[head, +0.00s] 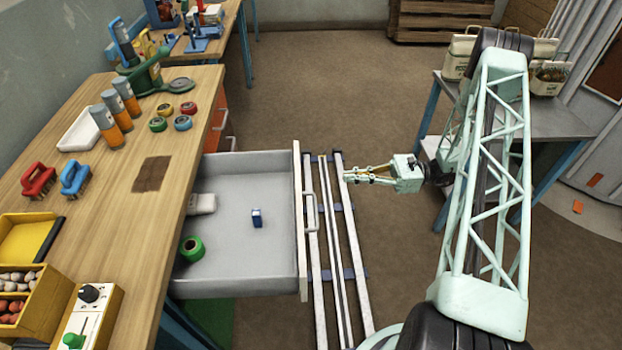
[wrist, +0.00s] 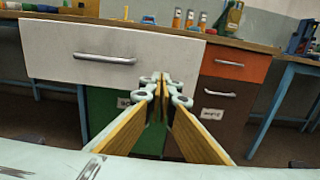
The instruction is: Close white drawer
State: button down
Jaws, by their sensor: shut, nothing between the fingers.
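The white drawer (head: 301,222) is pulled far out from under the wooden workbench in the head view. It holds a green tape roll, a small blue item and a whitish item. Its front panel (wrist: 60,52) and metal handle (wrist: 105,59) face me in the wrist view; the handle also shows in the head view (head: 312,212). My gripper (head: 346,176) is shut and empty. It is apart from the drawer, to the right of its front in the head view, and points toward the bench. In the wrist view its fingertips (wrist: 160,78) meet near the panel's lower right part.
The workbench top (head: 120,240) carries brushes, spray cans, tape rolls and a tray. An orange drawer (wrist: 236,65) is shut, right of the white one. A side table (head: 565,120) with bags stands at the right. Rails (head: 340,250) run along the floor before the drawer.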

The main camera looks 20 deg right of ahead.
jog(key=shift+a, duration=0.15)
jog(key=b+x, duration=0.2)
jog(key=x, duration=1.1)
jog(key=shift+w+a, duration=0.2)
jog(key=shift+a, duration=0.1)
jog(key=shift+a, duration=0.1)
dwell(0.5)
